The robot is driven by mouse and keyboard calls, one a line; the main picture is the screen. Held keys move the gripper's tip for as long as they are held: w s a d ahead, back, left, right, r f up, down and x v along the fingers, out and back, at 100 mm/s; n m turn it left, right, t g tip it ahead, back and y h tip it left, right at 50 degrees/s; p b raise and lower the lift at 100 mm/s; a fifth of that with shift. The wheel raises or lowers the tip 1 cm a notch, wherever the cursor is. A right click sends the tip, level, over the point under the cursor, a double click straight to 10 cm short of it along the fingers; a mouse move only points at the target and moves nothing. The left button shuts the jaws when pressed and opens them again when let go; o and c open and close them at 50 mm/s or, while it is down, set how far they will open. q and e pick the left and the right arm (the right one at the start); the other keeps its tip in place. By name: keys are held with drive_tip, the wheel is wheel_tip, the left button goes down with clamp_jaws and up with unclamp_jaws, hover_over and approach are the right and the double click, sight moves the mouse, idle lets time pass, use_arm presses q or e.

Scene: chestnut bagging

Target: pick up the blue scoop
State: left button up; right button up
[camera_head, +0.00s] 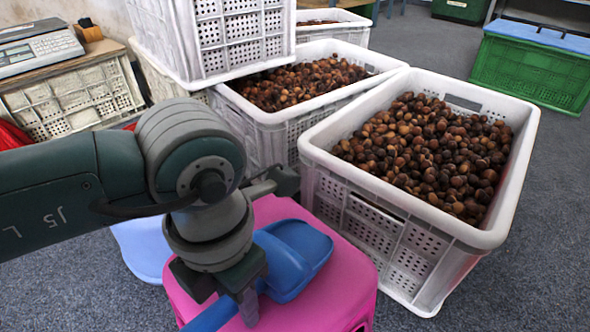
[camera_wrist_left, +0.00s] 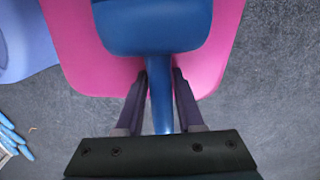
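The blue scoop (camera_head: 291,255) lies on the pink stool (camera_head: 325,299), its bowl to the right of my left gripper in the head view. My left gripper (camera_head: 250,308) is down at the scoop's handle (camera_head: 212,317). In the left wrist view, its two fingers (camera_wrist_left: 160,85) stand on either side of the handle (camera_wrist_left: 160,108) and look close against it, with no clear gap at the tips. The scoop's bowl (camera_wrist_left: 152,27) is ahead of the fingertips, over the pink seat (camera_wrist_left: 82,50). My right gripper is not in view.
A white crate of chestnuts (camera_head: 333,164) stands close to the right of the stool. Another chestnut crate (camera_head: 279,122) and a stacked white crate (camera_head: 181,35) are behind. A scale (camera_head: 38,50) is at upper left. Grey floor is free at lower right.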

use_arm(q)
clamp_jaws()
idle(0.4)
wheel_tip(320, 180, up, 20)
drive_tip(key=p, duration=1.2)
